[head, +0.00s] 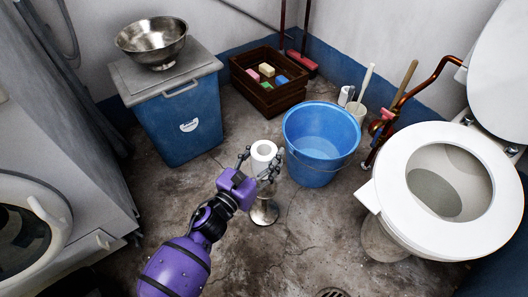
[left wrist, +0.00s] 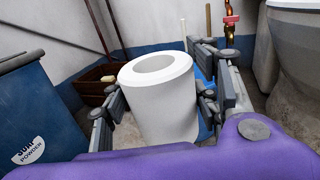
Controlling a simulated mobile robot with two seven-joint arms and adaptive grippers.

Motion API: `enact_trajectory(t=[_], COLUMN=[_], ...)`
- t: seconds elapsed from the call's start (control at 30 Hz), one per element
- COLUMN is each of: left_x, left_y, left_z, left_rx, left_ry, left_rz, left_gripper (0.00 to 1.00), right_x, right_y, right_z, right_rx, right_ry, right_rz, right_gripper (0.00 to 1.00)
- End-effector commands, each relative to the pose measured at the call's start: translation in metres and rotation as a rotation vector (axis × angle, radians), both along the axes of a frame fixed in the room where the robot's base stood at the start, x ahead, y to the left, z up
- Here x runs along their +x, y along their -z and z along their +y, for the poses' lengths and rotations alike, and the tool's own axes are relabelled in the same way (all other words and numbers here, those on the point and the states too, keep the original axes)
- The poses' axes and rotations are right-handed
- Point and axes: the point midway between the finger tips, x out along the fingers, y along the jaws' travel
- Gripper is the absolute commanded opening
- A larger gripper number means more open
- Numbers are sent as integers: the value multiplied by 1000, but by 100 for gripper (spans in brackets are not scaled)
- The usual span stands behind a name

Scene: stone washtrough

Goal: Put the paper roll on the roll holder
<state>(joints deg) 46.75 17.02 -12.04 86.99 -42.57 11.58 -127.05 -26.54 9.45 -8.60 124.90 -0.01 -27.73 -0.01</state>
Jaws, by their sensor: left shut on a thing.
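The white paper roll (head: 264,147) is held between the fingers of my left gripper (head: 260,165). In the left wrist view the roll (left wrist: 158,105) stands nearly upright between the two dark fingers, its round top hole facing up. My left gripper is shut on its sides. A shiny metal stand, which looks like the roll holder (head: 264,213), is on the floor just below the roll and gripper in the head view. Its upper part is mostly hidden, so I cannot tell whether the roll touches it. My right gripper is not in view.
A blue bucket (head: 318,174) stands close to the right of the roll. A blue bin (head: 180,125) with a metal bowl (head: 153,48) is at the back left, a wooden crate (head: 266,100) behind. The toilet (head: 385,205) is at right. Floor in front is clear.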

Motion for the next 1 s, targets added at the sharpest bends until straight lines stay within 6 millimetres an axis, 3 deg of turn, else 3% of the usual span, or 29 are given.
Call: enact_trajectory(t=[0.57, 1.0], left_x=[1, 1], left_y=[47, 81], left_z=[0, 0], left_rx=[-1, 0], left_ry=[-1, -2], left_rz=[-2, 0], left_gripper=[29, 29], right_x=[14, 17], right_y=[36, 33], right_z=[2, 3], right_rx=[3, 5], right_ry=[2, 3], right_rz=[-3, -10], right_gripper=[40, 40])
